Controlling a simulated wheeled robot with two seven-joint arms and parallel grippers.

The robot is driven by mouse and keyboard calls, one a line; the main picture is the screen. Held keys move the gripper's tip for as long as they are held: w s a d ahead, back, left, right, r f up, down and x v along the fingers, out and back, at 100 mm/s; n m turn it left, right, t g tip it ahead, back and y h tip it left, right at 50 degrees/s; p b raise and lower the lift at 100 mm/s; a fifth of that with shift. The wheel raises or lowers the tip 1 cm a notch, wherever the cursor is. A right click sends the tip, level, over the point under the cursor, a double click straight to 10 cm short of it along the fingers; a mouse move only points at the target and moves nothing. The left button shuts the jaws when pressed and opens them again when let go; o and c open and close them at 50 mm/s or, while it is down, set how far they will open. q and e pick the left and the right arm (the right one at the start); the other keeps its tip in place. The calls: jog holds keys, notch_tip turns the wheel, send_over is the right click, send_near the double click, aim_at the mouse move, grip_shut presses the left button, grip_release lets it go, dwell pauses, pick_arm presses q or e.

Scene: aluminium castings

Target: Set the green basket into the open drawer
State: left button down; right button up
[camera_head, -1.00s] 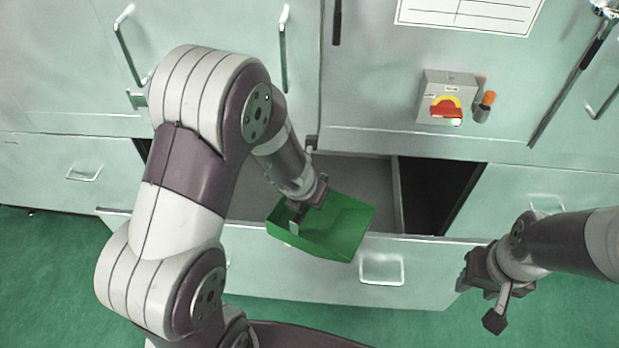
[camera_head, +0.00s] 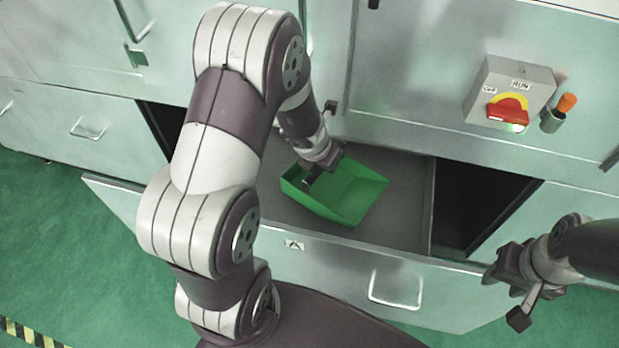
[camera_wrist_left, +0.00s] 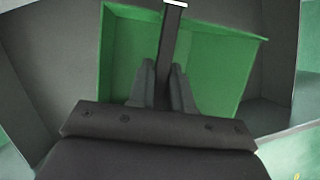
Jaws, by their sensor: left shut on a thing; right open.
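The green basket (camera_head: 352,192) is an open box, seen over the grey inside of the open drawer (camera_head: 402,215) in the head view. Whether the basket touches the drawer floor I cannot tell. My right gripper (camera_head: 500,277) is open and empty, in front of the cabinet at the right of the drawer front.
The drawer front (camera_head: 330,262) has a wire handle (camera_head: 396,290). A switch box (camera_head: 510,95) with a red knob is on the cabinet above. A dark gap (camera_head: 480,205) lies right of the drawer's side wall. Green floor (camera_head: 60,215) is free at the left.

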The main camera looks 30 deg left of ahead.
pick_arm(q)
send_over(306, 173)
jog(key=f, duration=0.3)
jog(key=shift+s+d+b, duration=0.1)
jog(key=shift+s+b, duration=0.25)
jog(key=shift+a+f+b, duration=0.2)
jog(key=shift+f+b, duration=1.05)
jog(key=shift+f, duration=0.9)
jog(key=shift+f, duration=0.2)
jog(key=c, duration=1)
grip_release()
jog(key=shift+c, duration=0.2)
